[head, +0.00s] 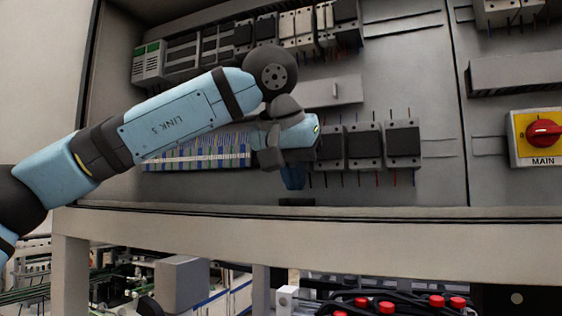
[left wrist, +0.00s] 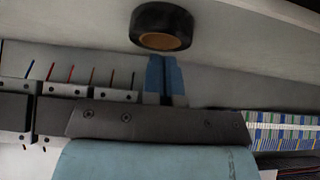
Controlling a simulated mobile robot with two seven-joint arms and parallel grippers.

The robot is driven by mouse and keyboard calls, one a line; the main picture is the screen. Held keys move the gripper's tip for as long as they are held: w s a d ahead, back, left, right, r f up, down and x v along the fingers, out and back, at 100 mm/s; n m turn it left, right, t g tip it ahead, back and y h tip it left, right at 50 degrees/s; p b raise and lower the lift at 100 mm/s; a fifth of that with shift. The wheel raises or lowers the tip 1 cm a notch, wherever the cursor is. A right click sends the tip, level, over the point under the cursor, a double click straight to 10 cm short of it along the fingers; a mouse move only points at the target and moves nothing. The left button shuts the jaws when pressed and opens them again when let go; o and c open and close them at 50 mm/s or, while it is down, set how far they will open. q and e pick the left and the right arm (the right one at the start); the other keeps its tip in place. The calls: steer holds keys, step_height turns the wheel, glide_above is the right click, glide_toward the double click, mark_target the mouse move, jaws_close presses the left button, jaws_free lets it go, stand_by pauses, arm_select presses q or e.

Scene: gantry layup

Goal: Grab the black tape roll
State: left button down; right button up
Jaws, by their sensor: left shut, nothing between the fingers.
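The black tape roll (left wrist: 165,17) shows at the top of the left wrist view, with its brown core facing the camera. In the head view it is a flat dark shape (head: 297,202) on the bottom ledge of the cabinet. My left gripper (head: 292,184) points down just above the roll in the head view. Its blue fingers (left wrist: 165,70) are together and empty in the left wrist view, with their tips close to the roll. I cannot tell whether they touch it. My right gripper is not in view.
The cabinet back panel carries relays (head: 402,144) with wires, a blue-striped terminal strip (head: 200,150) and upper modules (head: 298,30). A red MAIN switch (head: 543,133) is at the right. The cabinet's front edge (head: 400,226) runs below the roll. The ledge right of the roll looks clear.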

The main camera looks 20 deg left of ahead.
mark_target(288, 209)
arm_select(q)
steer(key=shift+w, duration=0.55)
steer(key=shift+s+f+p, duration=0.1)
steer(key=shift+f+p, duration=0.2)
steer(key=shift+p, duration=0.25)
steer(key=shift+s+f+b, duration=0.1)
steer(key=shift+f+b, duration=0.25)
steer(key=shift+f, duration=0.1)
steer(key=shift+s, duration=0.1)
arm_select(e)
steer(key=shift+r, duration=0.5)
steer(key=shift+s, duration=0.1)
arm_select(q)
steer(key=shift+s+f, duration=0.1)
steer(key=shift+s, duration=0.05)
steer(key=s+b, duration=0.1)
steer(key=s, duration=0.4)
steer(key=shift+s+a, duration=0.1)
steer(key=shift+s, duration=0.2)
steer(key=shift+w, duration=0.1)
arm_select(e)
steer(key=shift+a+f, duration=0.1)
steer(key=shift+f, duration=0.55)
